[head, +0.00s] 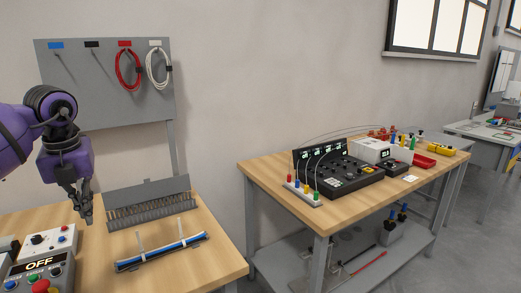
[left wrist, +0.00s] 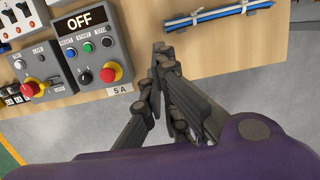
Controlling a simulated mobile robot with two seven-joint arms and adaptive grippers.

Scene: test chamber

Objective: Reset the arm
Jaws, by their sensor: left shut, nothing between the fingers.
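My left arm is purple and comes in from the left in the head view. Its left gripper (head: 85,218) points down over the left wooden table, behind a control box (head: 38,268) whose display reads OFF. The left gripper (left wrist: 158,52) also shows in the left wrist view, its dark fingers together with nothing between them. It is beside the control box (left wrist: 88,45) with its red stop button, near the table's edge. My right gripper is in neither view.
A blue cable bundle (head: 160,252) lies on the left table (head: 215,262), with a grey slotted rack (head: 150,208) behind it. A pegboard (head: 95,85) holds red and white cables. A second table (head: 265,172) with instruments stands to the right, past a gap.

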